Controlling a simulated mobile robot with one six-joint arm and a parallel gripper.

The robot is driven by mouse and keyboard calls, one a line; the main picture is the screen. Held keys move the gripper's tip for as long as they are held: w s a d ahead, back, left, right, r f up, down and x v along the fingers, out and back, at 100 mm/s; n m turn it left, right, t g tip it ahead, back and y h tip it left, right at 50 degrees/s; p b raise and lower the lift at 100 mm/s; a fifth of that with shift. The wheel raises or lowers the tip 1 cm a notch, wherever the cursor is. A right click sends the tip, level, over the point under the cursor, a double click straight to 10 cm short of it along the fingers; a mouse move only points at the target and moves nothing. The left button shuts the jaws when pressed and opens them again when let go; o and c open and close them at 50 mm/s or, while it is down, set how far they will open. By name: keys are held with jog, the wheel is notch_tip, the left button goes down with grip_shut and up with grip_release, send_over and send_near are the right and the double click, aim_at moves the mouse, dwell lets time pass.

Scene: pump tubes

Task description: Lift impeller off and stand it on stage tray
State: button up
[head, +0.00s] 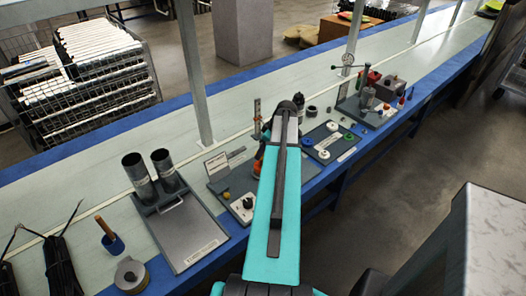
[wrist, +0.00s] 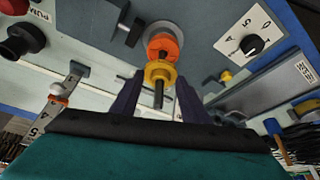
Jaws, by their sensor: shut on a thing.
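In the wrist view the two dark fingers of my gripper (wrist: 160,84) stand either side of a round yellow part, which I take for the impeller (wrist: 160,72). A dark shaft (wrist: 158,97) runs out of its middle toward the camera. An orange round part (wrist: 163,46) sits right behind it in line; I cannot tell whether they touch. In the head view my arm hides most of the gripper and the part. Which tray is the stage tray is unclear; a grey tray with white and green rings (head: 347,152) lies right of my arm.
A grey board with a dial (head: 243,203) lies left of my arm. Further left is a tray with two upright metal tubes (head: 215,240). A pump-like fixture with a gauge (head: 385,90) stands at the far right. The back strip of the bench is mostly clear, with upright posts.

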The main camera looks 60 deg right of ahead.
notch_tip(320, 180, up, 10)
jog(key=p, duration=0.4)
jog(key=shift+p, duration=0.3)
dwell(2.0)
jog(key=shift+r, duration=0.1)
jog(key=w+a+r+b, duration=0.1)
jog(key=w+a+r, duration=0.3)
jog(key=w+a, duration=0.85)
jog(key=w+a+r, duration=0.5)
jog(key=w+a, duration=0.6)
jog(key=a, duration=0.3)
jog(key=w+a+r, duration=0.1)
jog(key=a+r, duration=0.1)
jog(key=a, duration=0.8)
jog(key=w+a+r, duration=0.2)
jog(key=a+r, duration=0.1)
jog(key=a, duration=0.8)
jog(key=w+a+r+m+b, duration=0.1)
jog(key=w+a+r, duration=0.1)
jog(key=a, duration=0.9)
jog(key=shift+w+a+r, duration=0.25)
jog(key=shift+r, duration=0.35)
